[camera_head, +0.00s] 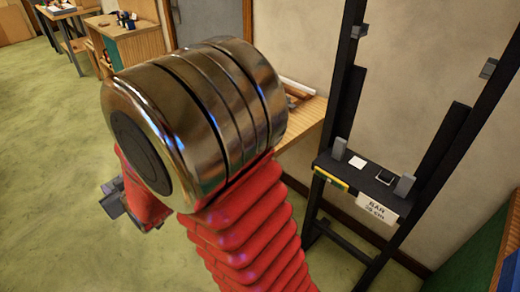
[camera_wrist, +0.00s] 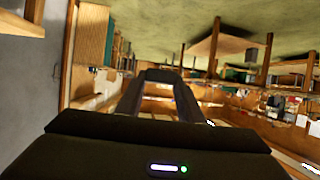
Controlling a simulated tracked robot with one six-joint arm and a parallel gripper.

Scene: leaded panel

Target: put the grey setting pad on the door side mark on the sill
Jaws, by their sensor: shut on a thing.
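The sill (camera_head: 348,172) is a dark ledge across the black upright frame, right of centre in the head view. My gripper (camera_head: 112,199) is low at the left, well away from the sill and partly behind my arm. In the wrist view its fingers close on a small dark block (camera_wrist: 162,75), apparently the grey setting pad.
Grey blocks (camera_head: 404,185) stand near the sill's ends. A white label (camera_head: 377,207) and a yellow-green strip (camera_head: 330,178) are on its front. A wooden bench (camera_head: 308,120) is left of the frame, and a green-sided wooden piece (camera_head: 480,255) is at lower right. Green floor (camera_head: 50,150) is open at left.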

